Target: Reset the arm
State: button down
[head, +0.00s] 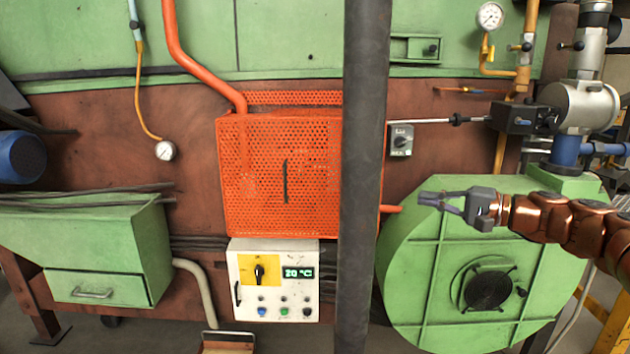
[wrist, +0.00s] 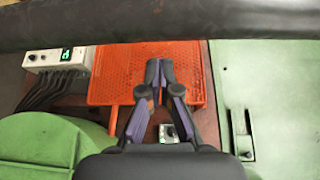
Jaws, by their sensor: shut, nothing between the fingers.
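My gripper (head: 440,201) is at the right in the head view, at the end of my copper-coloured arm. It points left, in front of the green round blower housing (head: 415,270). In the wrist view my gripper (wrist: 158,70) has its fingertips together, with nothing between them. The orange perforated guard (wrist: 115,75) lies beyond the fingertips there. The same guard (head: 280,175) is in the middle of the head view, well left of my gripper.
A dark vertical post (head: 362,180) stands between my gripper and the guard. A white control box (head: 272,282) reads 20 °C below the guard. A small grey switch box (head: 400,140) and a valve pipe (head: 580,105) are above my arm.

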jog(key=s+a+n+g+h+p, duration=0.1)
jog(key=s+a+n+g+p, duration=0.3)
jog(key=s+a, duration=0.6)
jog(key=s+a+f+n+g+h, duration=0.1)
jog(key=s+a+f+g+h, duration=0.1)
jog(key=s+a, duration=0.35)
jog(key=s+a+f+n+g+h, duration=0.1)
jog(key=s+a+f+g+h, duration=0.25)
jog(key=s, duration=0.35)
jog(key=s+d+f+h+p, duration=0.1)
jog(key=s+d+f+h, duration=0.1)
jog(key=s, duration=0.5)
jog(key=s+d+f+g+h+p, duration=0.1)
jog(key=s+d+f+h, duration=0.2)
jog(key=s+d+f, duration=0.2)
jog(key=s+d+f+h+p, duration=0.1)
jog(key=s+d+f+h, duration=0.2)
jog(key=s+d, duration=0.3)
jog(key=s, duration=0.3)
jog(key=shift+f, duration=0.25)
jog(key=shift+d+h, duration=0.1)
jog(key=shift+h, duration=0.15)
